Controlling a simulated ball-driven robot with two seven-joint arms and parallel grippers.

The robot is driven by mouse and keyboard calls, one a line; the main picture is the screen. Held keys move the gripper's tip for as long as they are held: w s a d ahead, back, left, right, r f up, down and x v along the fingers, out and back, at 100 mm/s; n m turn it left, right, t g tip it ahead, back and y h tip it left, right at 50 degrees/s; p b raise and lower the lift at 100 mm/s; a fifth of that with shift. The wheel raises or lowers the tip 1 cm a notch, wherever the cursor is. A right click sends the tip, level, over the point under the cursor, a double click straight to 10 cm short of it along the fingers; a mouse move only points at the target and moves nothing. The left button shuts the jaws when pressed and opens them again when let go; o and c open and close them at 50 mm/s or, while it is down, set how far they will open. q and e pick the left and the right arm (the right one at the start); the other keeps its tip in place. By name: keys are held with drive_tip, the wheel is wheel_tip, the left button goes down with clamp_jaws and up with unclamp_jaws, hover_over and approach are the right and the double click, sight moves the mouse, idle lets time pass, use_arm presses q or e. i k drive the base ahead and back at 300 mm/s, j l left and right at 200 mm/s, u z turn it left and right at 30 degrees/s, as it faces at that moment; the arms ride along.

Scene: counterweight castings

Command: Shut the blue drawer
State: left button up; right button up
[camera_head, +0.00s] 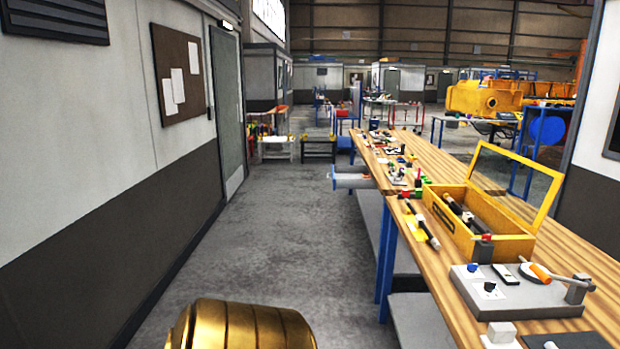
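A drawer (352,181) sticks out to the left from under the edge of the long wooden workbench, at mid-distance. Its side looks grey, and its narrow front (333,178) looks bluish. It stands open, and its contents are too small to tell. Neither of my grippers shows in the head view, so nothing of mine is seen touching the drawer.
The workbench (590,262) runs along the right on blue legs (386,262). It bears a yellow open-lidded toolbox (456,233), a grey control panel (478,300) and loose tools. The grey floor (270,240) is clear between bench and left wall (60,200).

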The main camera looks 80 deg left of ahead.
sight(342, 176)
drive_tip(key=j+u, duration=0.2)
drive_tip(key=u, duration=0.2)
drive_tip(key=j+u, duration=0.2)
drive_tip(key=u, duration=0.15)
drive_tip(key=i+j+u, duration=0.15)
drive_tip(key=u, duration=0.25)
drive_tip(key=i+j+u, duration=0.4)
drive_tip(key=i+j, duration=0.2)
drive_tip(key=j, duration=0.25)
drive_tip(key=i+j+u, duration=0.4)
drive_tip(key=i+j, duration=0.95)
drive_tip(key=i, duration=0.2)
drive_tip(key=i+j, duration=0.3)
drive_tip(key=i, duration=0.2)
drive_tip(key=i+j+z, duration=0.15)
drive_tip(key=i, duration=0.35)
drive_tip(key=i+j+z, duration=0.15)
drive_tip(key=i, duration=0.35)
